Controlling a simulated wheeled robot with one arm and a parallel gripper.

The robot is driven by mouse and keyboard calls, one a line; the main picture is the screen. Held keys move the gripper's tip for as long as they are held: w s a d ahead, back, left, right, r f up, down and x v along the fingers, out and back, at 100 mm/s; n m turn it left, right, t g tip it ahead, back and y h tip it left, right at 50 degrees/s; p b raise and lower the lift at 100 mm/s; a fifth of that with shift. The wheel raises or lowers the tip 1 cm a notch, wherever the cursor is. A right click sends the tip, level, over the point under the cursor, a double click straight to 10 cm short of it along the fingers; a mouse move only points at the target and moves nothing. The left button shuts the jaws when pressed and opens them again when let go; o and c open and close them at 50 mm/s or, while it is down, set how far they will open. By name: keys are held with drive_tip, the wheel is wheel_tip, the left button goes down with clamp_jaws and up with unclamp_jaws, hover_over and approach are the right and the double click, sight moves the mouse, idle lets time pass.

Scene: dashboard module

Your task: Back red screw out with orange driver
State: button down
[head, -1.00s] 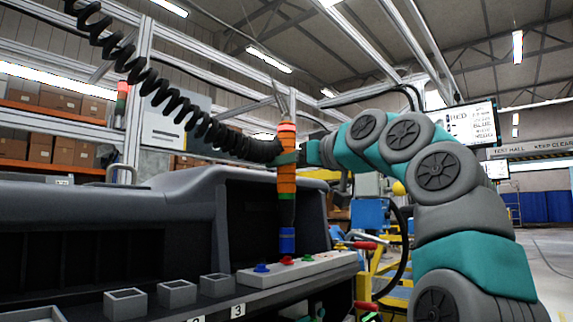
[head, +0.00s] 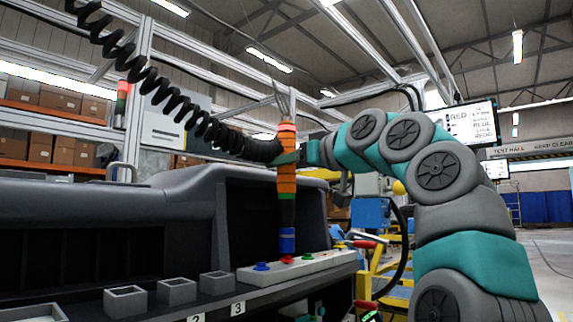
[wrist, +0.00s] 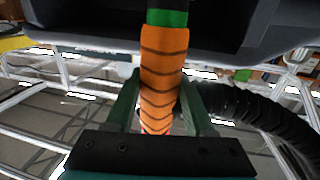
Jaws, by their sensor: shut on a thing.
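The orange driver (head: 287,185) hangs upright from a cable, with a green band, a black section and a blue lower end. My gripper (head: 287,158) is shut around its upper body, and the orange grip also shows between my fingers in the wrist view (wrist: 162,80). The red screw (head: 287,260) sits on the pale strip (head: 318,264) directly under the driver's blue end. The two look in contact or nearly so; the bit itself cannot be made out. In the wrist view the driver's lower end and the screws are out of sight.
A blue screw (head: 261,267) stands left of the red one, with green (head: 308,256) and yellow (head: 340,246) ones to the right. Small grey bins (head: 177,291) line the ledge. The dark dashboard (head: 180,210) rises close behind the driver. A monitor (head: 472,124) shows "RED" on top.

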sight(294, 138)
drive_tip(key=shift+f+b, duration=0.5)
drive_tip(key=shift+f, duration=0.2)
idle(1.2)
drive_tip(key=shift+w+r, duration=0.1)
drive_tip(key=shift+r+p, duration=3.1)
